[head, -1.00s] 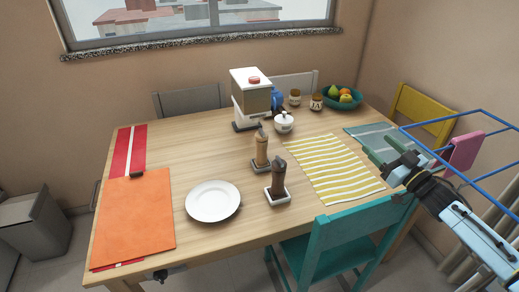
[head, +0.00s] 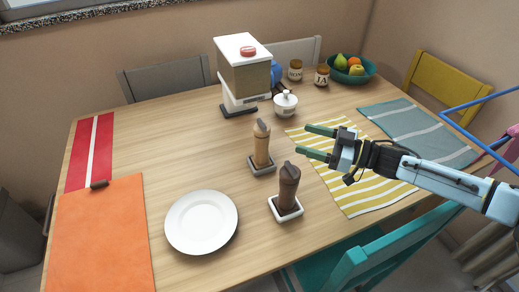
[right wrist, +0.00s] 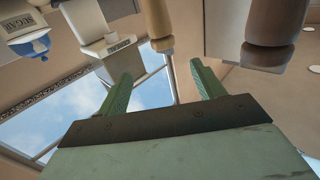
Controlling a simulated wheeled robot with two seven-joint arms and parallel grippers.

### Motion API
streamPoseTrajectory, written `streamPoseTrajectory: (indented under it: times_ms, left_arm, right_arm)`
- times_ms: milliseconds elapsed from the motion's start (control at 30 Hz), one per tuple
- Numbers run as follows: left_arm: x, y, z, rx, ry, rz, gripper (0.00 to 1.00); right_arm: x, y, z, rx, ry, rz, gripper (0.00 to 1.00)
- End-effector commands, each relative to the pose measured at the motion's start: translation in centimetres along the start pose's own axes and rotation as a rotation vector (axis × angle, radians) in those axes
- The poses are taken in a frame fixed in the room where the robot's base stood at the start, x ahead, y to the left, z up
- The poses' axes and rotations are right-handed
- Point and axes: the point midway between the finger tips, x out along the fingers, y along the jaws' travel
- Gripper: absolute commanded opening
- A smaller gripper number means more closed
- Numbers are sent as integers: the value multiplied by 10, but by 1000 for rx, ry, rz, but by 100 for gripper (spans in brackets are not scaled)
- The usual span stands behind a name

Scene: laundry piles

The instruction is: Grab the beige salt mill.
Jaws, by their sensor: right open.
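The beige salt mill (head: 262,145) stands upright in a small dark-rimmed tray (head: 264,171) near the middle of the table. It also shows at the top of the right wrist view (right wrist: 157,22). A dark brown mill (head: 288,187) stands upright in a white tray (head: 287,212), nearer and slightly to the right; it also shows in the right wrist view (right wrist: 270,34). My right gripper (head: 304,140) is open and empty, to the right of the beige mill, its green fingers pointing left toward it with a gap between. My left gripper is out of view.
A white plate (head: 201,221) lies left of the mills. A sugar bowl (head: 285,104), a white-topped dispenser (head: 242,75), jars (head: 322,76) and a fruit bowl (head: 352,71) stand behind. A yellow striped mat (head: 350,185) lies under my right arm.

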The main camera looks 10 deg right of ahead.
Motion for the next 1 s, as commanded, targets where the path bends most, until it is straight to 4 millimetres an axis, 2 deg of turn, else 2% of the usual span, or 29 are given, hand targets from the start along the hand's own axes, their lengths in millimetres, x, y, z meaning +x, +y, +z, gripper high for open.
streamPoseTrajectory:
  times_ms: [33,233,600,833,1000]
  left_arm:
    - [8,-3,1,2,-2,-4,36]
    - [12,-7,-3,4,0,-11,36]
    - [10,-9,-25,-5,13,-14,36]
    - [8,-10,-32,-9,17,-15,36]
    - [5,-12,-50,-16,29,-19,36]
  right_arm:
    - [0,0,8,-1,0,1,68]
    - [8,0,11,-2,4,0,68]
    - [73,0,12,-1,4,1,68]
    - [87,0,14,-1,2,1,68]
    - [109,-4,21,-2,3,0,68]
